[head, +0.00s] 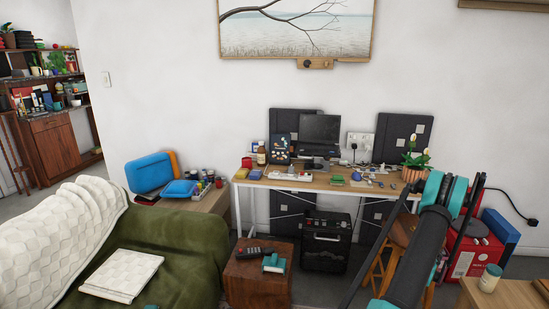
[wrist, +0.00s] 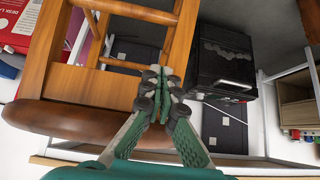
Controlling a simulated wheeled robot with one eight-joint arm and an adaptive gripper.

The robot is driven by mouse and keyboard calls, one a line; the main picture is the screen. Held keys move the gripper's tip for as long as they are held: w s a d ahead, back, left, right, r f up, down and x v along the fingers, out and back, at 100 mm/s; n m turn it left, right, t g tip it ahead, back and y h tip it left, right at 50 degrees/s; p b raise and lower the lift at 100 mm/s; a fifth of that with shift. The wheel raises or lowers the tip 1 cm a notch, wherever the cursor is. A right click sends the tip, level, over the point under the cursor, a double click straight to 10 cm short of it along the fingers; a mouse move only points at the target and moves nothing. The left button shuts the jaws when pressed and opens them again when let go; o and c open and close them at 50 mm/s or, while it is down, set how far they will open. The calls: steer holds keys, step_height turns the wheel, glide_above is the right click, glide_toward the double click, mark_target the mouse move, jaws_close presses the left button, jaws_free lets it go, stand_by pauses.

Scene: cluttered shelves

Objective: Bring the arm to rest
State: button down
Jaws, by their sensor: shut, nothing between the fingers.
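My gripper (wrist: 162,78) shows in the wrist view with its green fingers together and nothing between them. It points at a wooden stool (wrist: 170,15), whose legs and round seat edge fill much of that view. I cannot tell whether the fingers touch the stool. In the head view, my dark arm with teal joints reaches up at the lower right, in front of the stool (head: 384,262). I cannot make out the gripper in the head view.
A desk (head: 325,181) with small items stands at the wall. A black amplifier (head: 326,243) is under it, left of my arm. A red box (head: 474,252) stands at right. A wooden cube (head: 257,279) and a green sofa (head: 180,247) are farther left.

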steer(key=w+a+r+y, duration=0.1)
steer(key=w+a+r, duration=0.1)
steer(key=a+r, duration=1.2)
steer(key=s+a+r+n+g, duration=0.1)
steer(key=s+a+r, duration=0.3)
steer(key=a+r, duration=0.3)
steer(key=s+a+r+g, duration=0.1)
steer(key=s+a+r, duration=0.3)
steer(key=a, duration=0.5)
steer(key=s+a+r+n+y, duration=0.1)
steer(key=s+a+r, duration=0.4)
steer(key=s+a, duration=0.6)
steer(key=s+a+g, duration=0.1)
steer(key=s+a, duration=0.2)
steer(key=s, duration=0.5)
steer(key=s+a+f, duration=0.1)
steer(key=s+a, duration=0.2)
steer(key=s, duration=0.5)
steer(key=shift+s+a+g, duration=0.15)
steer(key=shift+a+g, duration=0.25)
